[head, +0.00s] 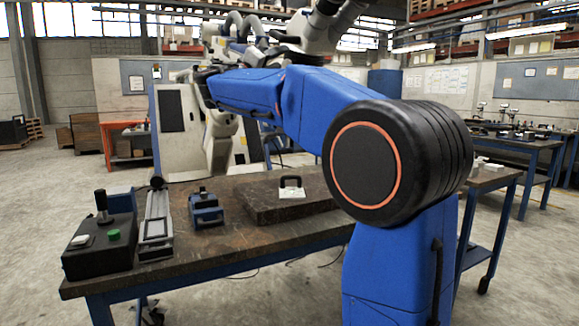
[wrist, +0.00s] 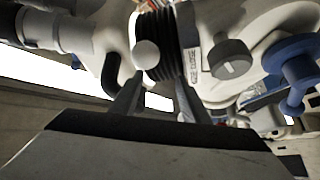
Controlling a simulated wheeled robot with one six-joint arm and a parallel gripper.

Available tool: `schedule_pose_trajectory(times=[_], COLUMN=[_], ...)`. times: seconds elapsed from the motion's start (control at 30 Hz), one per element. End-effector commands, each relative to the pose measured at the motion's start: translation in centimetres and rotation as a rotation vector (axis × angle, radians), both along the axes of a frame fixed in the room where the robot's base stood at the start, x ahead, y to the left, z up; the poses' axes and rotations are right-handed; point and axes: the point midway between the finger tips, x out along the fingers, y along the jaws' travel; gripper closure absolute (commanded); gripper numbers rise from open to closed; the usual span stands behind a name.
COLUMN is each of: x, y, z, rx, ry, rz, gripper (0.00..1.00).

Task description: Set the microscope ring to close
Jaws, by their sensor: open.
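In the wrist view, a black ribbed ring (wrist: 160,40) sits on a pale microscope body (wrist: 105,30). A white ball knob (wrist: 146,54) stands out from the ring on its near side. A small white label with dark lettering (wrist: 193,62) is just right of the ring; I cannot read it surely. My gripper (wrist: 158,84) is open, its two grey fingers pointing up at the ring. The knob appears between the fingertips in the picture, nearer the left one. No contact shows clearly, and the fingers look empty. My gripper cannot be made out in the head view.
A grey knob (wrist: 230,60) and a blue handwheel (wrist: 297,70) stand right of the ring. In the head view, a dark workbench (head: 235,235) holds a black control box (head: 100,245), a blue vise (head: 206,210) and a dark stone slab (head: 295,208). My blue arm crosses above it.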

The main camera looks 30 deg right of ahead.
Motion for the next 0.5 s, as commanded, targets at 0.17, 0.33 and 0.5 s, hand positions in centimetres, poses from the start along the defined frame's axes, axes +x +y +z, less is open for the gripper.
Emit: schedule_pose_trajectory(times=[0.17, 0.33, 0.5], x=[1.1, 1.7, 2.2], y=[0.1, 0.1, 0.1], z=[0.3, 0.6, 0.8], rx=[0.03, 0.057, 0.077], ry=[-0.003, -0.008, -0.009], rz=[-0.075, -0.139, -0.19], gripper=[0.58, 0.58, 0.58])
